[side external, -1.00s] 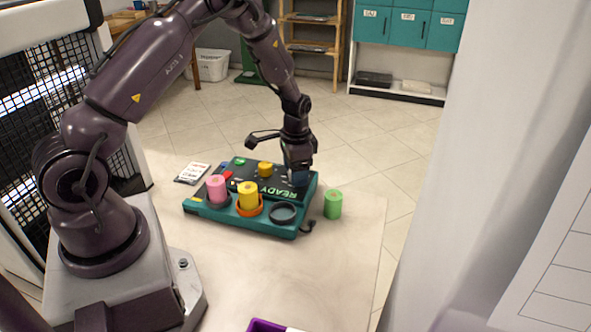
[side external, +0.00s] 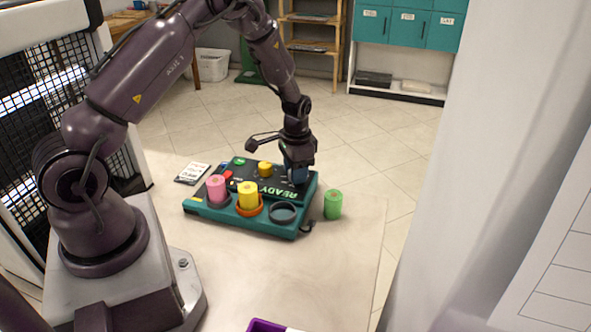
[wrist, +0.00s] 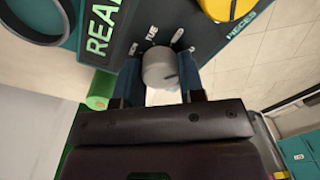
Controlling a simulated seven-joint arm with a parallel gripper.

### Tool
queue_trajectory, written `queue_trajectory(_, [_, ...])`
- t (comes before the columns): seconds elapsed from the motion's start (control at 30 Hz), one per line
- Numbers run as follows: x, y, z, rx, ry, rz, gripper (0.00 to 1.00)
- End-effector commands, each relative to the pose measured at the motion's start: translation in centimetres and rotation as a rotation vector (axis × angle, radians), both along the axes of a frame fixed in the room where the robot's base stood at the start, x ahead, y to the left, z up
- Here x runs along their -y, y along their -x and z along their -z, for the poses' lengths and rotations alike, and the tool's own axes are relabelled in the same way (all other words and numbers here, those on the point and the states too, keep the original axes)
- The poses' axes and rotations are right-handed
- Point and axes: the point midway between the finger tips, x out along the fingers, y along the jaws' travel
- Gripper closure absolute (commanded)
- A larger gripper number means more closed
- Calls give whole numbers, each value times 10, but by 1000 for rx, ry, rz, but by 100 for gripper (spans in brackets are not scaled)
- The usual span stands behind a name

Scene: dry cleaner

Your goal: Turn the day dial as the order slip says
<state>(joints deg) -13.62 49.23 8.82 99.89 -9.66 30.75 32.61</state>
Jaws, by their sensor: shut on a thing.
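The day dial is a grey round knob (wrist: 159,68) in the wrist view, on the dark face of the teal console (side external: 205,211). My gripper (wrist: 160,84) has its two blue fingers on either side of the dial, shut on it. Small white day labels ring the dial; "TUE" is legible and others are partly covered. I cannot tell which label the dial points at. In the side view my gripper (side external: 297,172) comes down on the console's back right part and hides the dial. The order slip (side external: 193,173) lies left of the console; its writing is too small to read.
A yellow dial (side external: 265,169) marked "PIECES" is on the same panel. Pink (side external: 216,188) and yellow (side external: 248,195) cylinders stand in the front rings; the right ring (side external: 283,213) is empty. A green cylinder (side external: 333,205) stands right of the console.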

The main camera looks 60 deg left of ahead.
Motion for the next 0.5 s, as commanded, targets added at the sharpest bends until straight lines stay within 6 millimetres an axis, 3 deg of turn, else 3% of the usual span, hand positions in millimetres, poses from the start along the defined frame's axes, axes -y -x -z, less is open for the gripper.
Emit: queue_trajectory(0.5, [0, 0, -1, -1, 0, -418, 88])
